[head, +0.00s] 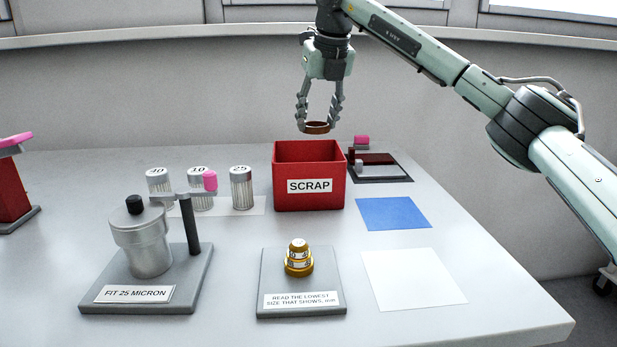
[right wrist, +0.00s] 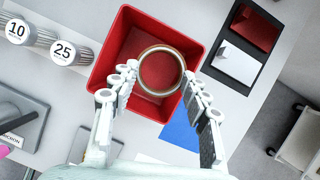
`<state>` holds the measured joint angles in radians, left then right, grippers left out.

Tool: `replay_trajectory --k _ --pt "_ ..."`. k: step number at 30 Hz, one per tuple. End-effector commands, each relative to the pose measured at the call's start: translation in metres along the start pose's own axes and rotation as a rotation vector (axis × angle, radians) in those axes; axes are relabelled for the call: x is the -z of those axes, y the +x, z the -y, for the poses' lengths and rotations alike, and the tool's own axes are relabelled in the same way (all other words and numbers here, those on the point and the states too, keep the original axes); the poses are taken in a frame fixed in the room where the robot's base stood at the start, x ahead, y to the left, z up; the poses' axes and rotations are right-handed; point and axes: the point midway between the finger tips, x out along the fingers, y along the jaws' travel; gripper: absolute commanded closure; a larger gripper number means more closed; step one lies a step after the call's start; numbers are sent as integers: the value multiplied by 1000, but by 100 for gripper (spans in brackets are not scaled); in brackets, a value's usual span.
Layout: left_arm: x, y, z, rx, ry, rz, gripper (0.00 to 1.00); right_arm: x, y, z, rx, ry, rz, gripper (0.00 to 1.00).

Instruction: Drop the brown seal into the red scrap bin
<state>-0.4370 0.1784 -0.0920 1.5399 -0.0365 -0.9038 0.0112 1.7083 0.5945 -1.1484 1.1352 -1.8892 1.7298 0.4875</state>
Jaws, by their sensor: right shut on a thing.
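My right gripper (head: 318,126) is shut on the brown seal (head: 316,128), a thin ring held level above the red scrap bin (head: 309,197). In the right wrist view the seal (right wrist: 160,51) sits between the fingertips (right wrist: 159,78), with the open red bin (right wrist: 113,60) below it. The bin's red inside shows through the ring. The seal is clear of the bin's rim in the head view. The bin carries a white SCRAP label. My left gripper is not in view.
Several metal filter cylinders (head: 241,188) stand left of the bin. A dark tray (head: 382,168) lies right of it. A blue mat (head: 393,213) and a white mat (head: 413,276) lie nearer. A canister stand (head: 148,250) and a brass-coloured gauge (head: 298,258) are in front.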

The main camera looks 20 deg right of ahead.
Motion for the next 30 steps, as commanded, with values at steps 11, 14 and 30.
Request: replay_trajectory --k 11,14,30 --pt "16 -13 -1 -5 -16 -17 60 14 34 0 -1 0 0 77" --pt "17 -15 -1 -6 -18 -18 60 15 36 0 -1 0 0 77" --pt "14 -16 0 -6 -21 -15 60 15 36 -1 -1 -1 0 30"
